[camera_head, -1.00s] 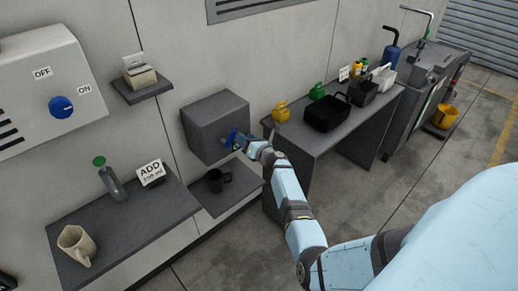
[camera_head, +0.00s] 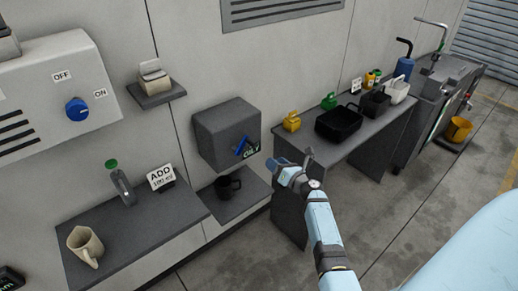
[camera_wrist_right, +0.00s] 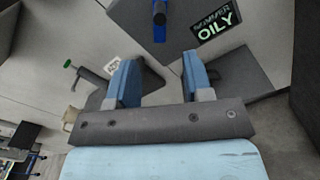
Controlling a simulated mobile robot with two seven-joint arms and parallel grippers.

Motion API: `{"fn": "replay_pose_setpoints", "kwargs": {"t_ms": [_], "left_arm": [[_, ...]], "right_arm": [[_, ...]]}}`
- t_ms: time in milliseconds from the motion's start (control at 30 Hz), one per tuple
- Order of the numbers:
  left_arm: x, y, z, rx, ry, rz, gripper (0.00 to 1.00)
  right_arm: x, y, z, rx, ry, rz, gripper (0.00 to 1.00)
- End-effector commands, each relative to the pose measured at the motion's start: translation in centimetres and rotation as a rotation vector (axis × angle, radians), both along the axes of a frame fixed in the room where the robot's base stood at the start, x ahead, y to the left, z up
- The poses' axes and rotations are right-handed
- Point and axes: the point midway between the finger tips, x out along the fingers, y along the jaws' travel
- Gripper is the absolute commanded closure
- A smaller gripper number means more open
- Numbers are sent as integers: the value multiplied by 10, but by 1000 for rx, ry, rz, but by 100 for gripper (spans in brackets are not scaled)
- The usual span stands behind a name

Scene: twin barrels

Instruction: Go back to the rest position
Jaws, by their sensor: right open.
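My right gripper (camera_head: 290,165) is open and empty. It is in front of the wall, between the grey wall box (camera_head: 216,128) and the dark table (camera_head: 350,145). In the right wrist view its two blue fingers (camera_wrist_right: 157,78) stand wide apart with nothing between them. A blue lever (camera_head: 241,148) on the wall box is clear of the fingers, beside a lit label (camera_head: 252,153); the wrist view shows this label ending in "OILY". My left gripper is not in view.
A left shelf (camera_head: 140,235) holds a beige jug (camera_head: 85,246), a green-topped bottle (camera_head: 122,186) and an "ADD" sign (camera_head: 161,177). A black bin (camera_head: 338,122) stands on the table. Floor in front is clear.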

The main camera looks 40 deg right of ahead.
Motion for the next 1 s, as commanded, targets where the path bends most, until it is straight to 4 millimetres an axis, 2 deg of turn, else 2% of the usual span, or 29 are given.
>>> {"fn": "replay_pose_setpoints", "kwargs": {"t_ms": [233, 367, 467, 600, 667, 800, 933, 967, 1000], "left_arm": [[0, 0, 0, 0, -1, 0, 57], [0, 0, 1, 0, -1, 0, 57], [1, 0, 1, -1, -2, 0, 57], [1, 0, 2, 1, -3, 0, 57], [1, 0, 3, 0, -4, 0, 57], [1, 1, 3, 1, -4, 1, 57], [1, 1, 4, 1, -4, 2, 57], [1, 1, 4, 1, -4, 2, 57], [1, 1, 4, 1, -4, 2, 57]], "right_arm": [[-1, 1, -2, -24, 6, 3, 54], [-15, 16, -15, -274, 60, 45, 54], [-39, 41, -37, -691, 122, 139, 54], [-90, 88, -69, -1422, 135, 362, 54], [-115, 110, -79, -1728, 98, 469, 54], [-177, 162, -94, -2407, -106, 722, 54], [-231, 208, -95, -2911, -406, 888, 54], [-241, 217, -93, 2942, 468, -891, 54], [-254, 228, -92, 2818, 517, -845, 54]]}}
